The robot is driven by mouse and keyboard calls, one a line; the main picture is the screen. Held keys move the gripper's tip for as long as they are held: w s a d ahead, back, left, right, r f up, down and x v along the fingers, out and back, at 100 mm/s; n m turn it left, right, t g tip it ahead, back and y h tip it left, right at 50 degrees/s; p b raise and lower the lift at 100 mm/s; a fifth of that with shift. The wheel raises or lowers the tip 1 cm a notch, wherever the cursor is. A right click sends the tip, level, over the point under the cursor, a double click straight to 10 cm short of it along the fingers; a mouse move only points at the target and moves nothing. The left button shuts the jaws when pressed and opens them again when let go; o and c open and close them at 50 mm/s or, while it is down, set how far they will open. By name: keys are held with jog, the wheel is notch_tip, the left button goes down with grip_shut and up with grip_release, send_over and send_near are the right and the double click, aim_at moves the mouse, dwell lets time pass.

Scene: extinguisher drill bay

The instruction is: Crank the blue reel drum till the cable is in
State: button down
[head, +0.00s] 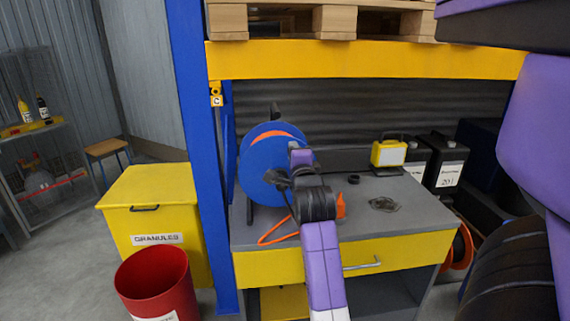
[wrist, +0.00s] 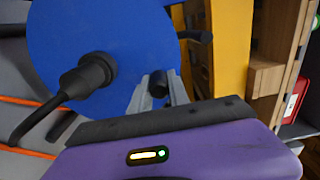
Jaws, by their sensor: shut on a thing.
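The blue reel drum (head: 258,150) stands upright on the grey-topped bench, and its blue face (wrist: 100,35) fills the upper left of the wrist view. Orange cable (head: 275,232) trails from the drum onto the bench top, and orange strands (wrist: 25,152) show at the left of the wrist view. A black plug with a dark lead (wrist: 88,76) is at the drum's middle. My gripper (wrist: 158,90) is at the drum's face with its two grey fingers shut on a small black crank knob (wrist: 158,84). In the head view my arm hides part of the drum.
A blue post (head: 190,130) stands left of the bench. A yellow granules bin (head: 155,205) and red bucket (head: 155,280) stand further left.

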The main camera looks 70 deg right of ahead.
jog(key=shift+s+d+f+m+b, duration=0.35)
jog(key=shift+s+f+m+b, duration=0.35)
jog(key=shift+m+b, duration=0.5)
jog(key=shift+s+d+f+m+b, duration=0.3)
jog(key=shift+s+f+m+b, duration=0.25)
jog(key=shift+s+m+b, duration=0.55)
jog(key=shift+w, duration=0.35)
jog(key=c, duration=1.2)
grip_release()
jog(key=shift+c, duration=0.2)
jog(key=v, duration=0.7)
jog(key=shift+s+a, duration=0.2)
jog(key=shift+a, duration=0.2)
jog(key=shift+r, duration=0.15)
